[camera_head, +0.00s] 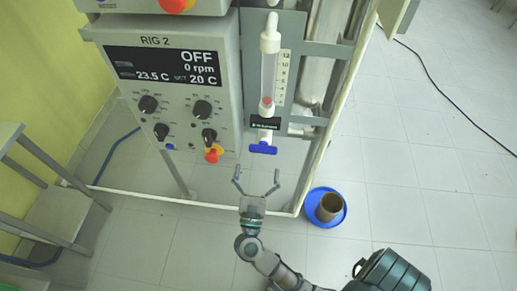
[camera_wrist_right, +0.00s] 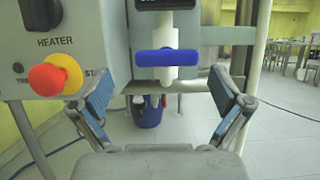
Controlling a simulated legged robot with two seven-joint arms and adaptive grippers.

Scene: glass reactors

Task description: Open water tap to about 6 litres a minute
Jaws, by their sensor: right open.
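The water tap has a blue bar handle (camera_head: 262,149) under a flow meter (camera_head: 269,75) on the rig's grey panel. The flow meter has a clear tube with a scale, and its red float (camera_head: 267,101) sits at the bottom. In the right wrist view the tap handle (camera_wrist_right: 168,57) lies crosswise on a white valve body (camera_wrist_right: 169,28). My right gripper (camera_head: 257,181) is open and empty, just below and in front of the handle, not touching it. Its two fingers (camera_wrist_right: 162,103) spread to either side below the handle. My left gripper is not in view.
The RIG 2 control box (camera_head: 170,85) reads OFF, 0 rpm, 23.5 C. Its red and yellow emergency button (camera_head: 212,155) sits left of the tap and shows large in the wrist view (camera_wrist_right: 52,76). A blue dish with a brown pot (camera_head: 329,207) stands on the floor at right.

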